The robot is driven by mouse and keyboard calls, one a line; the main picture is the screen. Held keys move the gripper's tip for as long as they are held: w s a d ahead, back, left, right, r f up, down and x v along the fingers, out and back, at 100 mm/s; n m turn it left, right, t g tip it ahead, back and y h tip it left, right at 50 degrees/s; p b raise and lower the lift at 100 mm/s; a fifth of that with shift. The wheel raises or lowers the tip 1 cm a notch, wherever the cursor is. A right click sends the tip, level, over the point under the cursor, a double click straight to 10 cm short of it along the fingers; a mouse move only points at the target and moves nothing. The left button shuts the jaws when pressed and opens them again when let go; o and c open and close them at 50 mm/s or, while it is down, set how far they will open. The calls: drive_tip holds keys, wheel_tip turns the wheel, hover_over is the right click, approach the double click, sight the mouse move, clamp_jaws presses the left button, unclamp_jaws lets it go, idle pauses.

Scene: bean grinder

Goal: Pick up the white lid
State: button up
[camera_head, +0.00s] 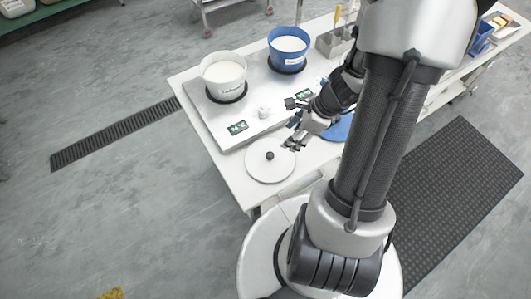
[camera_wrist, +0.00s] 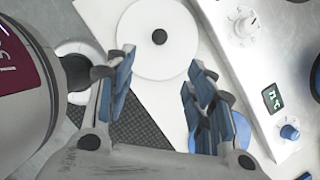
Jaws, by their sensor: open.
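The white lid (camera_head: 264,164) is a flat round disc with a small black knob at its middle. It lies on the white table near the front left corner, in front of the scale unit. In the wrist view the lid (camera_wrist: 140,42) shows at the top centre, with its black knob (camera_wrist: 159,37) facing up. My gripper (camera_head: 293,144) is just to the right of the lid and above the table. In the wrist view my gripper (camera_wrist: 160,75) has its blue-padded fingers wide apart, with nothing between them, and the lid lies beyond the fingertips.
A white bucket (camera_head: 224,78) and a blue bucket (camera_head: 289,50), both with pale contents, stand on the scale unit (camera_head: 204,119) behind the lid. A blue lid (camera_head: 338,128) is partly hidden behind my arm. A grey container (camera_head: 334,43) stands farther back.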

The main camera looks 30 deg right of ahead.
drive_tip(key=b, duration=0.5)
hover_over(270, 154)
drive_tip(key=s+d, duration=0.2)
drive_tip(key=d, duration=0.1)
drive_tip(key=f, duration=0.8)
drive_tip(key=shift+s+a+f, duration=0.15)
drive_tip(key=shift+a+f, duration=0.1)
drive_tip(key=shift+a+b+x, duration=0.1)
drive_tip(key=shift+b+x, duration=0.7)
drive_tip(key=shift+x, duration=0.7)
drive_tip(key=shift+a+b+x, duration=0.15)
drive_tip(key=shift+b+x, duration=0.65)
drive_tip(key=shift+x, duration=0.7)
drive_tip(key=shift+r, duration=0.15)
drive_tip(key=shift+c, duration=0.5)
drive_tip(key=c, duration=1.1)
drive_tip(key=shift+o, duration=0.2)
